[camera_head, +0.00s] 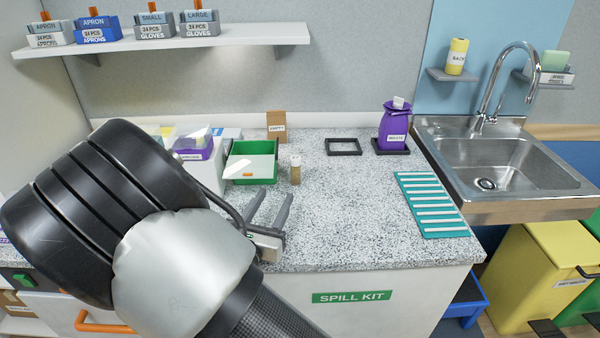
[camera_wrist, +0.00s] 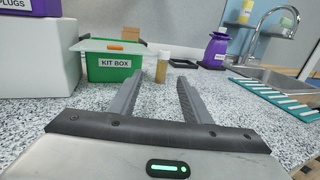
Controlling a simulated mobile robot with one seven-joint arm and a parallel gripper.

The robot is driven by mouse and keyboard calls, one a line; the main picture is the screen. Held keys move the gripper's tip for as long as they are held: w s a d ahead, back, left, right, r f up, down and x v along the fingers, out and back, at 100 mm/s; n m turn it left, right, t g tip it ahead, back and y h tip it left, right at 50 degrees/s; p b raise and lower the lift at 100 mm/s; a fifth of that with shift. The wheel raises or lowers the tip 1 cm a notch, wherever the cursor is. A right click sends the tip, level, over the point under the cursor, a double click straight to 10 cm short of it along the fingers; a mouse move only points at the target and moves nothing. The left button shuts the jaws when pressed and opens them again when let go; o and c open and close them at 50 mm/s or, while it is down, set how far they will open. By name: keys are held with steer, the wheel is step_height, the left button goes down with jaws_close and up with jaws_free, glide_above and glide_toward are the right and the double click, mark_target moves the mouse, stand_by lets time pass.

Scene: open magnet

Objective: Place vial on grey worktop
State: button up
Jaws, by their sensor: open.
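The vial (camera_head: 295,170) stands upright on the speckled grey worktop (camera_head: 340,220), just right of the green kit box. It is a small brownish cylinder with a pale cap. In the wrist view the vial (camera_wrist: 162,68) shows beyond my fingertips, between and slightly left of them. My gripper (camera_head: 270,207) is open and empty, low over the worktop and on the near side of the vial. In the wrist view my gripper (camera_wrist: 158,84) has its two dark fingers spread apart, pointing forward, with nothing between them.
The green kit box (camera_head: 250,162) stands close left of the vial. Behind are a small brown box (camera_head: 276,125), a black frame (camera_head: 343,147) and a purple waste container (camera_head: 394,126). A teal striped mat (camera_head: 430,205) lies right, beside the sink (camera_head: 500,165). The worktop's middle is clear.

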mark_target(294, 167)
steer(key=b+x, duration=0.1)
steer(key=x, duration=0.9)
steer(key=shift+f, duration=0.1)
steer(key=x, duration=0.3)
steer(key=b+x, duration=0.1)
steer(key=x, duration=0.1)
steer(key=shift+w+d, duration=0.2)
steer(key=shift+d, duration=0.25)
jaws_close()
steer(key=shift+r+p, duration=0.25)
steer(key=shift+p, duration=0.1)
